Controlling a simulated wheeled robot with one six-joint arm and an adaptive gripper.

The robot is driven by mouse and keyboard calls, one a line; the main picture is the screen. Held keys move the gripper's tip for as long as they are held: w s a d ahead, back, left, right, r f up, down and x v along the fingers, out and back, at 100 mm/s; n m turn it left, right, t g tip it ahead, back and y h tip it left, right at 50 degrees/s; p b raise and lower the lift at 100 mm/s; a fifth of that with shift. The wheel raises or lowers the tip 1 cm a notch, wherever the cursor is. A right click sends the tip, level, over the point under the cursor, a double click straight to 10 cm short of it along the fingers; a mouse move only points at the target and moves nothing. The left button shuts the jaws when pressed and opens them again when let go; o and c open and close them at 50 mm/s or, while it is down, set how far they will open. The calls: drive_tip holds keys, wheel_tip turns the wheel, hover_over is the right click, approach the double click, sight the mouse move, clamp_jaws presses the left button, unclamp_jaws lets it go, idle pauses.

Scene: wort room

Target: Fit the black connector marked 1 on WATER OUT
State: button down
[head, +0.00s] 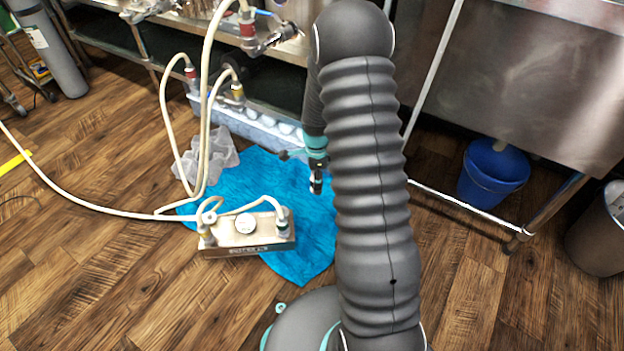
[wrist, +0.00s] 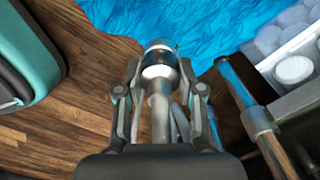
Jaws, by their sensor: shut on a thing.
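My gripper (wrist: 161,90) is shut on a connector (wrist: 160,62) with a black band and silver metal parts, its rounded end pointing away from the wrist. In the head view my gripper (head: 317,172) points down over the right part of the blue cloth, left of my arm. A metal box (head: 255,243) with a white round dial on top sits on the cloth, left of my gripper and apart from it. Pale hoses join grey fittings (head: 283,222) at its ends. No mark 1 or WATER OUT label is readable.
A crate (head: 262,128) stands beyond the blue cloth (head: 300,262). A blue bucket (head: 493,173) stands at right under a steel table. Wooden floor in front is clear.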

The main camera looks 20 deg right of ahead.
drive_tip(key=shift+r, duration=0.1)
drive_tip(key=shift+r+p, duration=1.35)
drive_tip(key=shift+r, duration=0.8)
